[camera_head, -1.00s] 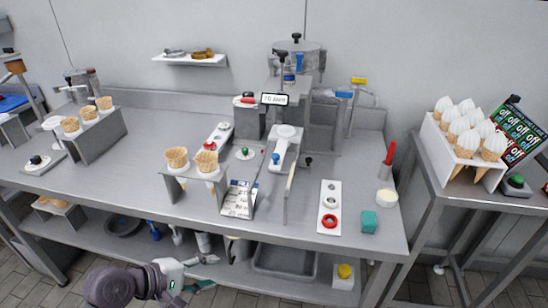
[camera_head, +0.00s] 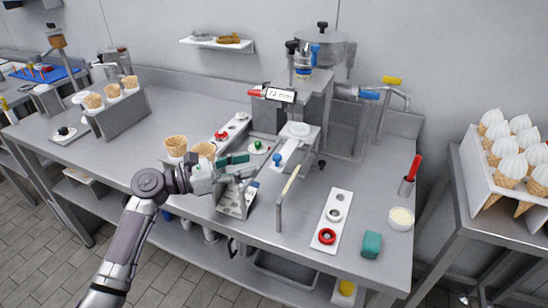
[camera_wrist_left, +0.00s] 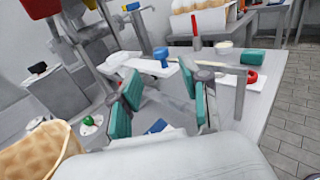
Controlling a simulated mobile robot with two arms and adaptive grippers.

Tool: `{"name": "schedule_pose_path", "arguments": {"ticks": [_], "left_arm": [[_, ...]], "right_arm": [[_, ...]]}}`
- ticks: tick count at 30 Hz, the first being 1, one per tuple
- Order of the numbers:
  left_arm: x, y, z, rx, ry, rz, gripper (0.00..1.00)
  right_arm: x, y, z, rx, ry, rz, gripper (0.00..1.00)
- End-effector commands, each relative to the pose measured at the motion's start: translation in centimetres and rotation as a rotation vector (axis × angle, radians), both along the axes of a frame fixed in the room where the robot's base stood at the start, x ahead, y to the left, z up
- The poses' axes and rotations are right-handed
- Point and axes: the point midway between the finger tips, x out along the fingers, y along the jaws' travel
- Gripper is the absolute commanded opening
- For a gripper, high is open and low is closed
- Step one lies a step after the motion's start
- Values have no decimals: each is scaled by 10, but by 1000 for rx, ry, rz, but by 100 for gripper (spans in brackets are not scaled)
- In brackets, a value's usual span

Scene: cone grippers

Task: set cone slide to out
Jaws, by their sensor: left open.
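The cone slide (camera_head: 291,150) is a white bar with a blue knob (camera_head: 276,159) at its near end, under the dispensing machine. In the left wrist view the white slide (camera_wrist_left: 136,67) and its blue knob (camera_wrist_left: 160,56) lie beyond the fingers. My left gripper (camera_head: 246,168) is open and empty, just left of the knob and apart from it. In the left wrist view its green-padded fingers (camera_wrist_left: 163,104) stand apart with nothing between them. My right gripper is not in view.
Waffle cones (camera_head: 176,147) in a holder are close to my left gripper. A green button (camera_head: 258,146) is behind it. The counter right of the machine has free room.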

Motion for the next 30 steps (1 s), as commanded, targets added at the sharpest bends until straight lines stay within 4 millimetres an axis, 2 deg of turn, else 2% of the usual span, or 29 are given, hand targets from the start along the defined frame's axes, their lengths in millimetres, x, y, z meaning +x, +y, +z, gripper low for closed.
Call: {"name": "schedule_pose_path", "arguments": {"ticks": [1, 3, 9, 15, 23, 26, 30], "left_arm": [[6, -14, 7, -6, -4, -4, 46], [12, -27, 6, -3, -4, -4, 46], [26, -55, 5, -1, -3, -2, 46], [32, -66, 4, 0, -4, -1, 46], [32, -68, 3, 0, -3, -1, 46], [32, -67, 3, 0, -3, -1, 33], [32, -67, 3, 0, -3, -1, 10]], "right_arm": [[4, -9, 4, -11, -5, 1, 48], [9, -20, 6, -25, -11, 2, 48], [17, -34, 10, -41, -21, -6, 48], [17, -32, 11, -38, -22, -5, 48], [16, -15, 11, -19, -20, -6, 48], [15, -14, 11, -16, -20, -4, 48], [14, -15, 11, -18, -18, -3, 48]]}}
